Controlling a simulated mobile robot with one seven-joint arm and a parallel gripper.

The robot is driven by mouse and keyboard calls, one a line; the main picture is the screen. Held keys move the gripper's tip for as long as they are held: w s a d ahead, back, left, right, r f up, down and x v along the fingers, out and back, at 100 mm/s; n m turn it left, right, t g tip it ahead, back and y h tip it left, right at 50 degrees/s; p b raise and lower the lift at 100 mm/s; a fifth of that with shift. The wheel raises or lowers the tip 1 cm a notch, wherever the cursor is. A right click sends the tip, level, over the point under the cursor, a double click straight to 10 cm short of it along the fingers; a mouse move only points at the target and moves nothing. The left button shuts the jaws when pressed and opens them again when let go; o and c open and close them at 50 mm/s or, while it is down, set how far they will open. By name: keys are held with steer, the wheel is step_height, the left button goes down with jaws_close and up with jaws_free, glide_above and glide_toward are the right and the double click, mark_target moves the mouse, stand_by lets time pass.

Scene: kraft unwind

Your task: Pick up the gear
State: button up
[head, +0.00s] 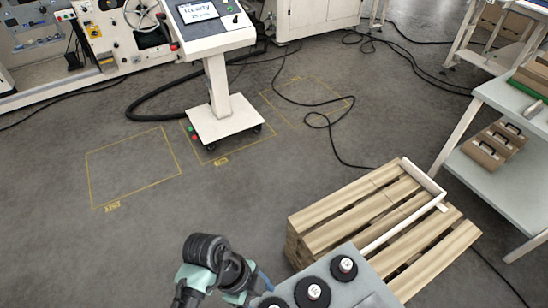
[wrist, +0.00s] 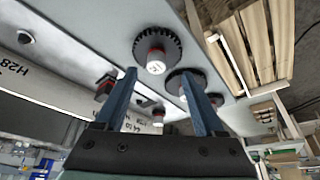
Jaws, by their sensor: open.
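Several dark toothed gears lie on a pale grey bench top (head: 365,291) at the bottom of the head view. One gear (head: 344,267) is furthest right, another gear (head: 312,291) is in the middle, and a third is at the lower left, partly cut off by the frame. In the wrist view, a gear with a red and white hub (wrist: 157,48) lies beyond my fingertips, and another gear (wrist: 187,82) is partly behind the right finger. My gripper (wrist: 158,74) is open, with nothing seen held between its blue fingers. Its gap to the gears is hard to judge.
A slatted wooden pallet (head: 385,225) stands beyond the bench. A screen stand (head: 222,90) is further back, with cables on the floor. A table (head: 515,125) with a lower shelf is at right. Marked floor at left is clear.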

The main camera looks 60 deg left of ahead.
mark_target(274, 303)
steer(key=shift+s+p+x, duration=0.1)
steer(key=shift+p+x, duration=0.35)
steer(key=shift+x, duration=0.9)
steer(key=shift+s+p+x, duration=0.15)
steer(key=shift+p+x, duration=0.3)
steer(key=shift+x, duration=0.85)
steer(key=shift+d, duration=0.2)
steer(key=shift+c, duration=0.3)
jaws_close()
